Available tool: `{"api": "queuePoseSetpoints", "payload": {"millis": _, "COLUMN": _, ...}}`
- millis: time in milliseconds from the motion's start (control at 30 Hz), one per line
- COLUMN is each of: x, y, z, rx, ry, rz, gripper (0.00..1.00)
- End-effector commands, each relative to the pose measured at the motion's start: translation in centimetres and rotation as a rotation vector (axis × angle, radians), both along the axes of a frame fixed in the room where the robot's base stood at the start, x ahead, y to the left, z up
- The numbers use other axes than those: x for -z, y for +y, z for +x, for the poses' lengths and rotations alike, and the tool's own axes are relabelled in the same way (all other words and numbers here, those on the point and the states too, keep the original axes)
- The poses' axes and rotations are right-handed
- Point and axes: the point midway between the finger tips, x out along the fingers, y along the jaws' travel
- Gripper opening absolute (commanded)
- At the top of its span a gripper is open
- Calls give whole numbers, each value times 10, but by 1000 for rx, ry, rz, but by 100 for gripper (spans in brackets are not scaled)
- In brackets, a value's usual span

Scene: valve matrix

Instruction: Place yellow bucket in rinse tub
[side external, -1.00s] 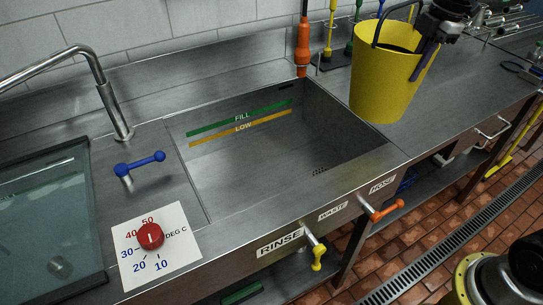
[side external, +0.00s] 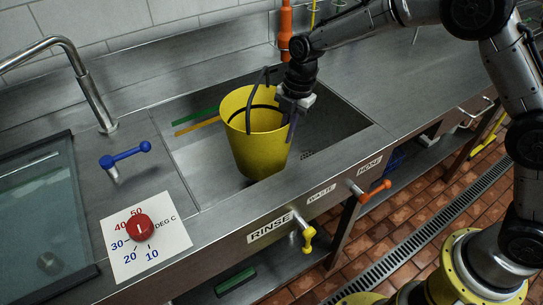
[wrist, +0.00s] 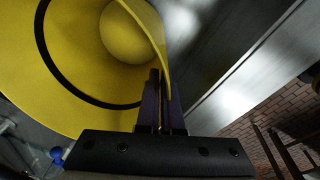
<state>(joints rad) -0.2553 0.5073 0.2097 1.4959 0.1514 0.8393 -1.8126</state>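The yellow bucket (side external: 258,146) is over the rinse tub in the side external view, nearly upright with a slight tilt. Its lower part lies within the tub's outline; I cannot tell whether it touches the tub floor. The rinse tub (side external: 205,165) is a steel basin with green and orange level lines, partly hidden behind the bucket. My gripper (side external: 291,112) is at the bucket's right rim. In the wrist view the fingers (wrist: 160,105) are closed on the rim of the bucket (wrist: 95,50), one on each side of its wall. The dark handle stands up at the rim.
A blue lever (side external: 127,158), a curved tap (side external: 85,85) and a red dial (side external: 140,228) are left of the tub. A yellow valve (side external: 308,236) and an orange valve (side external: 370,191) stick out from the front panel. An orange hose fitting (side external: 285,30) stands behind the tub.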

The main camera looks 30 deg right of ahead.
Motion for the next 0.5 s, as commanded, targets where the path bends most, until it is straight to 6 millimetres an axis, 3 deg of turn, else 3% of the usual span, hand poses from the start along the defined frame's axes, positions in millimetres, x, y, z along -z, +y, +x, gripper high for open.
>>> {"api": "queuePoseSetpoints", "payload": {"millis": 500, "x": 61, "y": -1, "z": 1, "rx": 2, "ry": -2, "rz": 1, "gripper": 0}}
